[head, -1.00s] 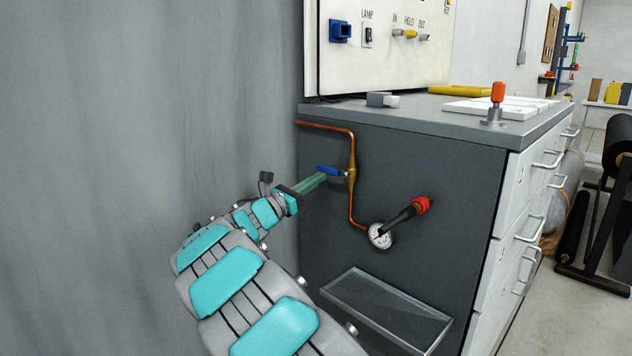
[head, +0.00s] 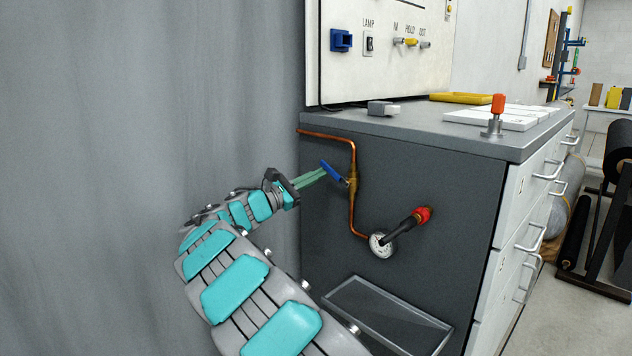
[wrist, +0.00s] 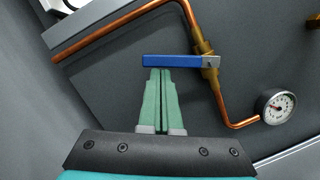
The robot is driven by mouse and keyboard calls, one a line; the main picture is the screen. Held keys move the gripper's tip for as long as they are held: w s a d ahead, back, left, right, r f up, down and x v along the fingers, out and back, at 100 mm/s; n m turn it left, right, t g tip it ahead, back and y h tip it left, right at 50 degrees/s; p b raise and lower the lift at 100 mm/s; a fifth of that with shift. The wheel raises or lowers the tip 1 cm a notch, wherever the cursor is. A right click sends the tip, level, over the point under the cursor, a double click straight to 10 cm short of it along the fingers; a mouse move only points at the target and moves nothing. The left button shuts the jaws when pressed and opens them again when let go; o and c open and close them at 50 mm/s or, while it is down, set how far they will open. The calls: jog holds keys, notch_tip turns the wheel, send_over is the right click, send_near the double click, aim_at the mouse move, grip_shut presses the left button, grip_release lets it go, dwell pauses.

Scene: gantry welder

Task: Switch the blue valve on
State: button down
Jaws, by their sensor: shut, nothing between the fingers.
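The blue valve handle (head: 333,172) sits on a brass valve body (head: 353,180) in a copper pipe on the dark cabinet side. In the head view the handle slants up to the left from the valve body. In the wrist view the blue handle (wrist: 178,61) lies across the picture, with the brass body (wrist: 207,62) at its right end. My gripper (head: 324,172) is shut and empty. Its green fingertips (wrist: 161,72) are at the handle's lower edge, left of its middle, and look to be touching it or very close.
A clear tray (head: 388,315) sticks out lower down. The countertop (head: 420,124) overhangs above. A grey curtain-like wall (head: 150,120) is at the left.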

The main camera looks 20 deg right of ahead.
aim_at(321, 162)
jog(key=m, duration=0.1)
jog(key=r+m+g, duration=0.1)
jog(key=m, duration=0.1)
jog(key=r+m, duration=0.1)
jog(key=shift+s+d+r+m+g, duration=0.15)
jog(key=shift+s+r+m+g, duration=0.05)
jog(key=shift+s+m+g, duration=0.1)
jog(key=m, duration=0.1)
jog(key=s+r+m, duration=0.1)
jog(key=m, duration=0.1)
jog(key=shift+d+r+y+b, duration=0.15)
jog(key=shift+r+y+b, duration=0.05)
jog(key=shift+y+b, duration=0.2)
jog(key=m, duration=0.1)
jog(key=s+r+m, duration=0.1)
jog(key=m+g+b, duration=0.1)
jog(key=shift+s+d+r+y, duration=0.15)
jog(key=shift+d+y, duration=0.1)
jog(key=shift+y, duration=0.05)
